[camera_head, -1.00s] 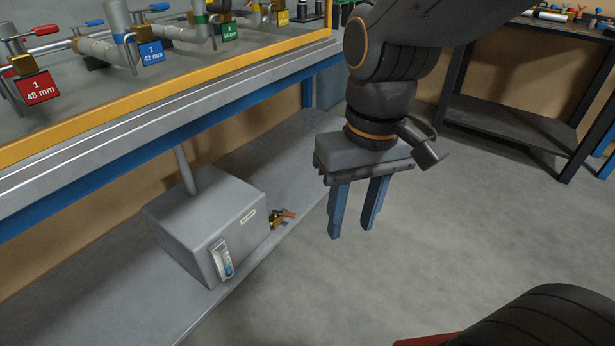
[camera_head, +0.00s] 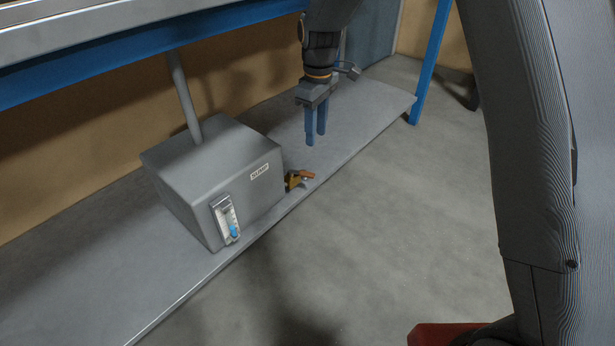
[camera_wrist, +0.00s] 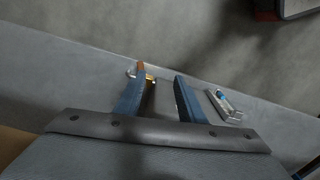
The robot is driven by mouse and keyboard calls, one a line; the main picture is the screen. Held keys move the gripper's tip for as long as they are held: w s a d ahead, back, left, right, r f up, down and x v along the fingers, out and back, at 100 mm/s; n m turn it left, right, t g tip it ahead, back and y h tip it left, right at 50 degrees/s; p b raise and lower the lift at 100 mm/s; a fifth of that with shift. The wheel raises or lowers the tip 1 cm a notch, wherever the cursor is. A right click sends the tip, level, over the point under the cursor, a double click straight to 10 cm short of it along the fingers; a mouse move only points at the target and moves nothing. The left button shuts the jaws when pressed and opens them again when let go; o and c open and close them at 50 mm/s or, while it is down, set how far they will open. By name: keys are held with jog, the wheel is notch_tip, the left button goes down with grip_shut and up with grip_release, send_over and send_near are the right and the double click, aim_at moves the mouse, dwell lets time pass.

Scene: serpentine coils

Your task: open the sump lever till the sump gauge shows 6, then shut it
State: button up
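The grey sump box (camera_head: 215,170), labelled SUMP, stands on the low shelf. Its gauge (camera_head: 227,218) is on the front face, with blue in the lower part; I cannot read the number. The sump lever (camera_head: 303,174) is orange, on a small brass valve at the box's right side. My gripper (camera_head: 315,138) is open and empty, pointing down above and behind the lever. In the wrist view my fingers (camera_wrist: 160,76) stand apart, with the lever (camera_wrist: 141,68) by the left fingertip and the gauge (camera_wrist: 222,106) right of the right finger.
The low grey shelf (camera_head: 110,270) runs under the blue-edged bench (camera_head: 120,50). A grey pipe (camera_head: 184,97) rises from the box. A blue bench leg (camera_head: 431,62) stands at the shelf's far end.

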aim_at(308, 173)
jog(key=w+a+f+n+b, duration=0.1)
jog(key=w+f+b, duration=0.1)
jog(key=f, duration=0.5)
jog(key=w+f+b, duration=0.2)
jog(key=w+f, duration=0.1)
jog(key=f, duration=0.4)
jog(key=w+a+f+n+b, duration=0.1)
jog(key=w+f+b, duration=0.1)
jog(key=f, duration=0.4)
jog(key=shift+w+a+f+n, duration=0.3)
jog(key=shift+f, duration=0.1)
grip_shut()
